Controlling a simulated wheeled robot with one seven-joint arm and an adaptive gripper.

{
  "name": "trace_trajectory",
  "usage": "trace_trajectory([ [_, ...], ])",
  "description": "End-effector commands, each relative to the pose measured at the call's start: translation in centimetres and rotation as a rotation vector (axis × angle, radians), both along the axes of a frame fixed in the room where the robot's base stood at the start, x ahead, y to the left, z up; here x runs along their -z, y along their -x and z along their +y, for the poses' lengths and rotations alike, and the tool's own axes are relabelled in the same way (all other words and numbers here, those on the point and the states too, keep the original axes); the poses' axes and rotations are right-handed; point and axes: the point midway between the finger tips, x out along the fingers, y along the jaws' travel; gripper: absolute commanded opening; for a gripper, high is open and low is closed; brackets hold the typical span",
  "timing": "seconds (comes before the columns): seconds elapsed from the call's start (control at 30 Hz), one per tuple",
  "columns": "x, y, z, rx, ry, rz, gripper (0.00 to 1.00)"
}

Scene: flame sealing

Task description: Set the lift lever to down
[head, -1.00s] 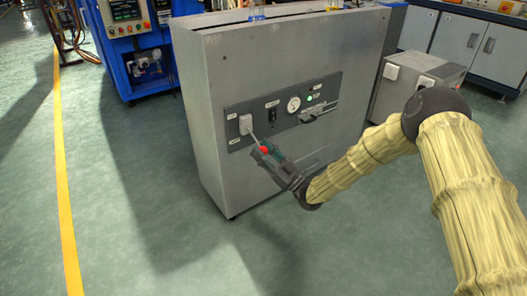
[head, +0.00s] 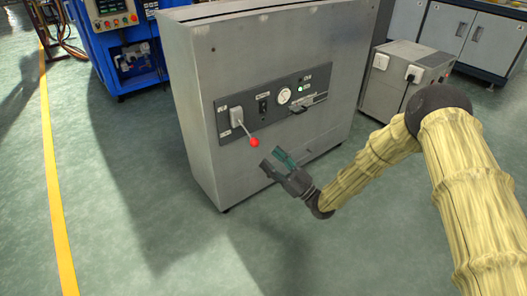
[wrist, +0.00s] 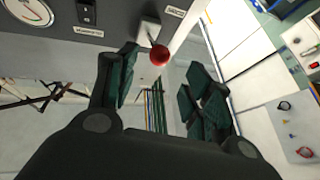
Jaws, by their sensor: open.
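The lift lever (head: 247,133) is a thin rod with a red ball knob on a white plate at the left end of the dark control panel (head: 222,124). It slants down and to the right in the head view. In the wrist view its red knob (wrist: 159,55) shows ahead, between and beyond the finger tips. My gripper (head: 273,163) is open and empty, below and to the right of the knob and apart from it. Both fingers also show in the wrist view (wrist: 160,75). The small labels by the lever are too small to read.
A grey box (head: 385,95) stands to the right. The floor in front is clear.

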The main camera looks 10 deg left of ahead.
Motion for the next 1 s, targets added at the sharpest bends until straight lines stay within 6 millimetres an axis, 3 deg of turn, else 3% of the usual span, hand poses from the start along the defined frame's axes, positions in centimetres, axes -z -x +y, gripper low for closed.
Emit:
trace_trajectory([
  [0.3, 1.4, 1.0, -2.5, 0.001, 0.001, 0.0, 0.51],
  [0.83, 1.6, 1.1, -2.7, 0.002, 0.002, 0.003, 0.51],
  [0.93, 2.6, 1.4, -2.9, 0.019, 0.026, 0.041, 0.51],
  [1.0, 4.3, 1.7, -3.4, 0.052, 0.068, 0.107, 0.51],
])
